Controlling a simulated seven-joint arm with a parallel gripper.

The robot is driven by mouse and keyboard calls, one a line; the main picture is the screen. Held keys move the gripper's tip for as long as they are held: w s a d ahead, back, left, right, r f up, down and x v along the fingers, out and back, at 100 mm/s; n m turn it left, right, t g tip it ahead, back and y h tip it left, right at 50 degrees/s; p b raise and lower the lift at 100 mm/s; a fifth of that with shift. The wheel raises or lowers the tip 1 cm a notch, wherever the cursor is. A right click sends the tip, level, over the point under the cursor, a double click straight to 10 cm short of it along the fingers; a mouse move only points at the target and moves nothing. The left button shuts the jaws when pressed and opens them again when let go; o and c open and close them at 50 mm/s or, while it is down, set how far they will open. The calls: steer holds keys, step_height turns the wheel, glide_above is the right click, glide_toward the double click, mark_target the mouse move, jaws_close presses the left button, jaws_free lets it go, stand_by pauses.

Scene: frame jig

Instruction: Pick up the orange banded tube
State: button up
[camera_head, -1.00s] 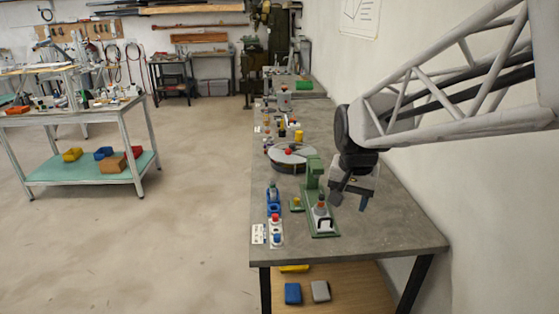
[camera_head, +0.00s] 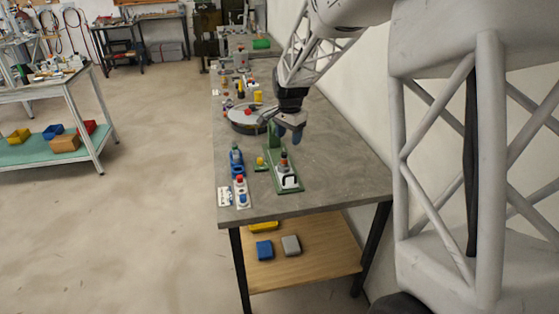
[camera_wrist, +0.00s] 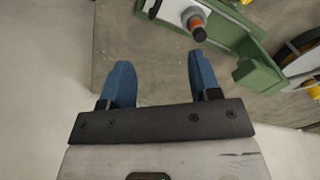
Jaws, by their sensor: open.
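The orange banded tube (camera_head: 284,162) stands in a green fixture (camera_head: 290,184) on the grey workbench in the head view. In the wrist view the tube (camera_wrist: 197,27) shows an orange band and a dark end, beyond the right fingertip. My gripper (camera_head: 289,134) is beside the green upright, above and behind the tube in the head view. In the wrist view its two blue fingers (camera_wrist: 160,65) are wide apart with only bench and floor between them. My gripper is open, empty and apart from the tube. The tube's lower part is hard to make out.
The green upright (camera_head: 273,142) rises close to my gripper. A round turntable (camera_head: 246,117) lies behind it. The bench's right front area (camera_head: 345,168) is clear.

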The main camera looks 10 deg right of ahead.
mark_target(284, 153)
steer(key=w+f+m, duration=0.1)
steer(key=w+f, duration=0.1)
steer(key=w, duration=0.1)
steer(key=w+f, duration=0.3)
steer(key=w+d+f+m, duration=0.1)
steer(key=w+f, duration=0.2)
steer(key=shift+f+m, duration=0.1)
steer(key=shift+m, duration=0.2)
steer(key=shift+f, duration=1.25)
steer(key=shift+f, duration=0.15)
steer(key=shift+a+f, duration=0.1)
steer(key=shift+f, duration=2.35)
steer(key=shift+c, duration=0.3)
steer(key=c, duration=1)
